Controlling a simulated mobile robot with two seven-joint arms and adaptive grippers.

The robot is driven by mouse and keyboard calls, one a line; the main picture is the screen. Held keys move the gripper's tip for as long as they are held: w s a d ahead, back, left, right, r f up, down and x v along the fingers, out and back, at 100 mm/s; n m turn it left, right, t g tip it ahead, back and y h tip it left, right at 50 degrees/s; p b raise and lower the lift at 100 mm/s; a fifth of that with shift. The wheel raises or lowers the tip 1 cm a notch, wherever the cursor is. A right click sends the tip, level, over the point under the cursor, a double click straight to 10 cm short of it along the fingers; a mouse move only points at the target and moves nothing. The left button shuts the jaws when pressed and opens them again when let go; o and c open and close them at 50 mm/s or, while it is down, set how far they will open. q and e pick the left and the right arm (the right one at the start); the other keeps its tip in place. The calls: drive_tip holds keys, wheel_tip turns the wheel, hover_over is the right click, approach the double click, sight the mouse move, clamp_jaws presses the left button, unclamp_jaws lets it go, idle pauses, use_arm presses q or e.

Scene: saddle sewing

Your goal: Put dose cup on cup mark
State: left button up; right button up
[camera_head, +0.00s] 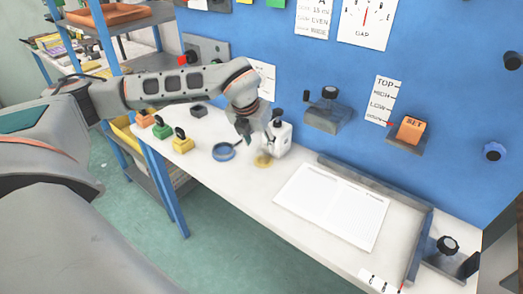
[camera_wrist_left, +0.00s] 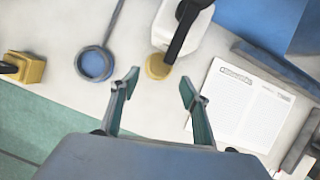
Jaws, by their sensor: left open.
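A blue round piece with a long thin handle (camera_head: 223,152), likely the dose cup, lies on the white bench; it also shows in the left wrist view (camera_wrist_left: 95,64). A flat yellow round spot (camera_head: 263,161), likely the cup mark, is to its right, by the nozzle of a white pump bottle (camera_head: 281,138). The spot shows in the wrist view (camera_wrist_left: 158,67) under the dark nozzle tip. My left gripper (camera_head: 244,136) is open and empty above the bench, near the blue piece and the bottle; its fingers show apart in the wrist view (camera_wrist_left: 155,83). My right gripper is not in view.
Orange, green and yellow blocks with dark handles (camera_head: 182,142) stand at the bench's left. A printed sheet (camera_head: 333,205) lies right of the bottle. A blue wall panel (camera_head: 440,60) with fixtures rises behind. A grey rail (camera_head: 360,178) runs along the back.

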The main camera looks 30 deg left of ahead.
use_arm(q)
drive_tip(key=shift+v, duration=2.25)
